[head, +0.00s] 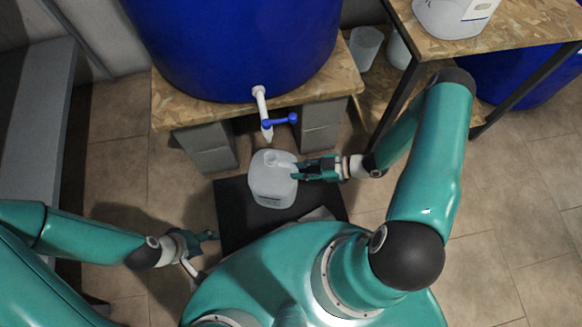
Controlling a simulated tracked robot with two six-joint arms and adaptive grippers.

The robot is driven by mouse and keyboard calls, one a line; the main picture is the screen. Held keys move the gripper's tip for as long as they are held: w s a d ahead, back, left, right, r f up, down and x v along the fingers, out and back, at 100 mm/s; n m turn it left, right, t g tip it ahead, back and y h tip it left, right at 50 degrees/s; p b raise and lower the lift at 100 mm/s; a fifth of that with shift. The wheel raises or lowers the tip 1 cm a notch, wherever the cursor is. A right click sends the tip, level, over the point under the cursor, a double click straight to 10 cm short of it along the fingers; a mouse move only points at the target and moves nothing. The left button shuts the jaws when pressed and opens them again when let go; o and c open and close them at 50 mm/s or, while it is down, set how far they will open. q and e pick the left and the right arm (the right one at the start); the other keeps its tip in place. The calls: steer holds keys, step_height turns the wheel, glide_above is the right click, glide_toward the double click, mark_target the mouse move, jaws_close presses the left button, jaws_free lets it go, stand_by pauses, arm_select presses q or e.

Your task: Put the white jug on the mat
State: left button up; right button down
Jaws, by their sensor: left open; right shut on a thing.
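The white jug (271,184) is upright over the black mat (237,226), below the tap. I cannot tell whether its base touches the mat. My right gripper (300,170) reaches in from the right and is shut on the jug near its top. My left gripper (207,250) is open and empty, low at the left, beside the mat's left edge. My own body hides the near part of the mat.
A large blue drum (235,45) stands on a chipboard shelf (185,112) held up by grey blocks (209,150). Its white tap (262,105) with a blue handle hangs just behind the jug. A wooden table (500,38) with another white container (450,15) stands at right.

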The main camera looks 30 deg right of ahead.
step_height(320, 180, down, 6)
steer(key=shift+a+r+b, duration=0.1)
steer(key=shift+r+b, duration=0.1)
steer(key=shift+b, duration=0.75)
steer(key=shift+f+b, duration=0.25)
steer(key=shift+b, duration=0.05)
steer(key=c, duration=1)
jaws_free()
steer(key=shift+r, duration=0.1)
steer(key=shift+r, duration=0.1)
steer(key=shift+p+v, duration=1.5)
steer(key=shift+v, duration=4.55)
